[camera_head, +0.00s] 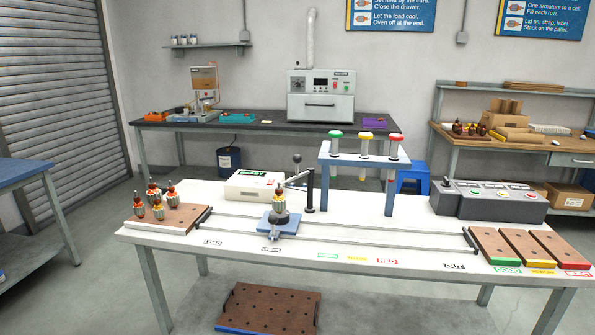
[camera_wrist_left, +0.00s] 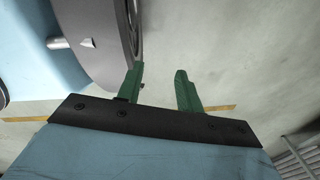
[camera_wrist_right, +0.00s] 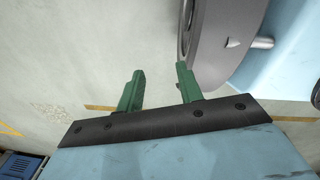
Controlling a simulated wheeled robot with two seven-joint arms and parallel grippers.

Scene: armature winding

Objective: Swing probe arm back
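The probe arm (camera_head: 298,177) is a thin grey bar on a dark upright post (camera_head: 310,192) behind the rails on the white bench. It reaches left from the post to about above the armature (camera_head: 279,203); I cannot tell whether its tip touches. A dark ball knob (camera_head: 297,158) stands on a short stem by the bar. The armature sits upright on the blue carriage (camera_head: 258,227) at the CENTER-like printed label. My left gripper (camera_wrist_left: 160,87) is open and empty in its wrist view. My right gripper (camera_wrist_right: 158,86) is open and empty in its wrist view. Neither shows in the head view.
A brown board (camera_head: 145,222) with several armatures stands at left. A white box (camera_head: 253,186) lies behind the carriage. A blue stand (camera_head: 352,157) with three coloured-top tubes rises right of the post. A button console (camera_head: 487,207) and three output boards (camera_head: 497,245) are at right.

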